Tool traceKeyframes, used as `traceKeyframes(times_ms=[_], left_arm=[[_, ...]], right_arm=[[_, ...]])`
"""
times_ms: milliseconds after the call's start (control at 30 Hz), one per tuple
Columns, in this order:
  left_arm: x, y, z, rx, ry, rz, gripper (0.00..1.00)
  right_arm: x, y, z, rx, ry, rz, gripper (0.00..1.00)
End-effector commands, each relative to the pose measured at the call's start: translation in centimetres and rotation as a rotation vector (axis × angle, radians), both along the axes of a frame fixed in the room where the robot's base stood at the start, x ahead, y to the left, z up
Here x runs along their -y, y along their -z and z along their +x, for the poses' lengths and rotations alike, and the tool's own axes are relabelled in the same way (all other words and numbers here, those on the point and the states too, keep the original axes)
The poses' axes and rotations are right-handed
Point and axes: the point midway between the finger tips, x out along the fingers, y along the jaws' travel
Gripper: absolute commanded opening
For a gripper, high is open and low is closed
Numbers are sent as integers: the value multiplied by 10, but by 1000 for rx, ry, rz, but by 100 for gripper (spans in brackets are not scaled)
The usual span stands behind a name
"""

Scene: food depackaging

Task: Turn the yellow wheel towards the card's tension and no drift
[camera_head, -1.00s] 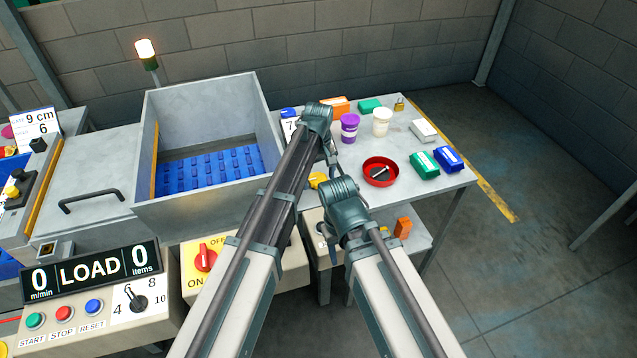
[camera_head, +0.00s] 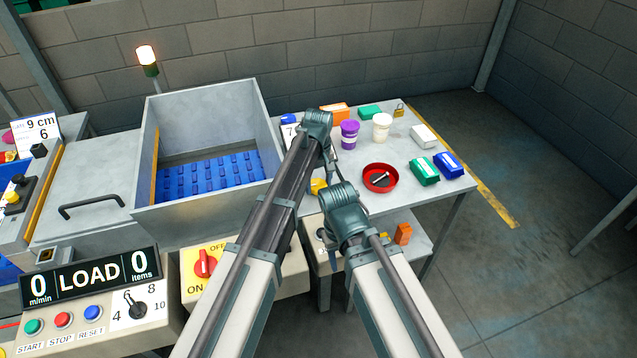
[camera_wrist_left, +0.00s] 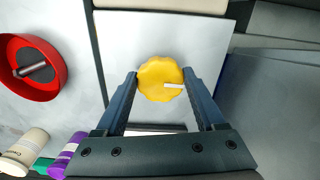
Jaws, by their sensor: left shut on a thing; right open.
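The yellow wheel (camera_wrist_left: 161,80) has a scalloped edge and a white mark pointing right in the left wrist view. It sits on a pale grey plate (camera_wrist_left: 205,35). My left gripper (camera_wrist_left: 161,82) is shut on the wheel, one finger at each side. In the head view only a bit of the yellow wheel (camera_head: 318,185) shows between my arms. My right gripper (camera_head: 343,218) is lower and nearer; its fingers are mostly hidden.
A red bowl (camera_head: 368,187) with a dark-and-pale item stands right of the wheel. A purple cup (camera_head: 349,134), a white cup (camera_head: 382,127) and several packets stand behind and right. The metal bin (camera_head: 200,204) rises on the left. The LOAD display (camera_head: 90,274) reads 0 and 0.

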Motion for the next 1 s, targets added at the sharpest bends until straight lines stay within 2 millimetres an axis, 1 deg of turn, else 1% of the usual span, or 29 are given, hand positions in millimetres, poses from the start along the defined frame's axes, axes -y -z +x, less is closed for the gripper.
traceKeyframes(times_ms=[167, 700, 1000], left_arm=[[-1, 0, 0, 0, 107, 0, 16], [-3, 0, -1, 0, 543, 0, 16], [-4, 0, 0, 0, 689, 0, 16]], right_arm=[[0, 0, 0, 0, 0, 0, 50], [0, 0, 0, 0, 0, 0, 50], [0, 0, 0, 0, 0, 0, 50]])
